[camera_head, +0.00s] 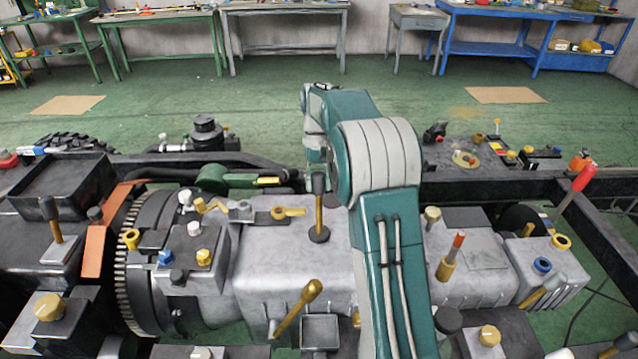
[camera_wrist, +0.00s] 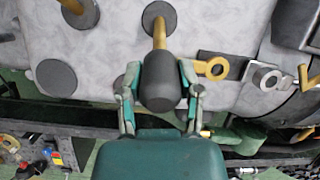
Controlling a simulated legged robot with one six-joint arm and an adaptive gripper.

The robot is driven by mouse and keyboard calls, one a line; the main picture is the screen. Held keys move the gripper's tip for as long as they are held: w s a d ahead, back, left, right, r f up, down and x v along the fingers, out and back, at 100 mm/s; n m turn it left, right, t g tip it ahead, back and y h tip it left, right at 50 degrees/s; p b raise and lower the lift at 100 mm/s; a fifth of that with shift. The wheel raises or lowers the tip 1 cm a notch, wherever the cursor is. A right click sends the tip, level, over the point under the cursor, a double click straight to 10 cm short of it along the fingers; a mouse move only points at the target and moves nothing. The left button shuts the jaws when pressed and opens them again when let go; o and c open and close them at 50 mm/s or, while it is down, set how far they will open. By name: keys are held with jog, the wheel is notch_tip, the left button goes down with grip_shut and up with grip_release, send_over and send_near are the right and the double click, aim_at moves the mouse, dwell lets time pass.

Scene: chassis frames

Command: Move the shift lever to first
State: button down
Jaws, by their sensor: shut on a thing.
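The shift lever (camera_head: 319,215) stands nearly upright on a round dark base on the grey gearbox housing, with a brass shaft and a dark grey knob. In the wrist view the knob (camera_wrist: 160,92) sits between the two fingers of my gripper (camera_wrist: 161,68). The fingers are shut on it, one on each side. The brass shaft and round base show beyond the knob. In the head view my arm comes down over the housing just right of the lever, and the fingers are hard to make out. No gear marking for first is readable.
A brass lever (camera_head: 297,308) leans in front of the shift lever. A brass ring handle (camera_head: 288,212) lies close to its left, and a green part (camera_head: 212,179) is behind left. A red-knobbed lever (camera_head: 574,192) stands at the right. Workbenches (camera_head: 160,19) line the back wall beyond open green floor.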

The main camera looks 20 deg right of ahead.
jog(key=shift+c, duration=1.5)
grip_release()
jog(key=shift+w+f, duration=0.1)
jog(key=v, duration=0.7)
jog(key=shift+f, duration=0.1)
jog(key=shift+w+r, duration=0.1)
jog(key=shift+r, duration=0.2)
